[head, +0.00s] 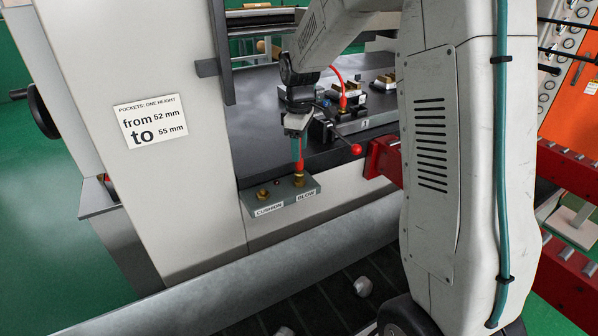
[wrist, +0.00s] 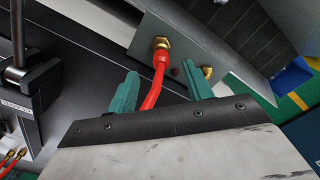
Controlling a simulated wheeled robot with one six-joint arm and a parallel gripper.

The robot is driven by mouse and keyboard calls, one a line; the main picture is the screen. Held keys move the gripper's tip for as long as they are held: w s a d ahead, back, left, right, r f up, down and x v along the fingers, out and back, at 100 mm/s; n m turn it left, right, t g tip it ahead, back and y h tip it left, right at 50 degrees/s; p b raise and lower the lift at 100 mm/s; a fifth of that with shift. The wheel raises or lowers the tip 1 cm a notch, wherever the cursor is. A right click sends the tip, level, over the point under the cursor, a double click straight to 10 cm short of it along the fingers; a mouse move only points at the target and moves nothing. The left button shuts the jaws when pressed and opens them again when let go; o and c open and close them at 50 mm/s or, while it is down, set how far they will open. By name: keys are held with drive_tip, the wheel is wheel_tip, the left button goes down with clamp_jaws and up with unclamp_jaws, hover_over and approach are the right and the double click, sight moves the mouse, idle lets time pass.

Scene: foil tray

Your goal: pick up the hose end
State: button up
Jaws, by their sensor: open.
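The red hose end (head: 300,163) stands at the brass fitting above the BLOW label on a grey block (head: 270,204). In the wrist view the red hose (wrist: 157,82) meets a brass fitting (wrist: 161,46) on the block's face. My gripper (head: 297,138) is above the block, pointing down. In the wrist view the green fingers of my gripper (wrist: 160,76) are apart, one on each side of the hose, with gaps visible. The hose runs back toward the gripper body, which hides the rest. The CUSHION fitting (head: 263,193) has no hose on it.
A dark table (head: 255,140) lies behind the block, carrying fixtures (head: 352,112) and a red ball-ended lever (head: 356,149) right of the gripper. A white panel (head: 150,60) stands to the left. A grey roller-like bar (head: 250,275) and dark conveyor are in front.

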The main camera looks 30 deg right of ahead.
sight(299, 170)
wheel_tip(299, 170, down, 8)
drive_tip(key=shift+f, duration=0.1)
idle(0.4)
drive_tip(key=shift+s, duration=0.1)
drive_tip(key=c, duration=1.1)
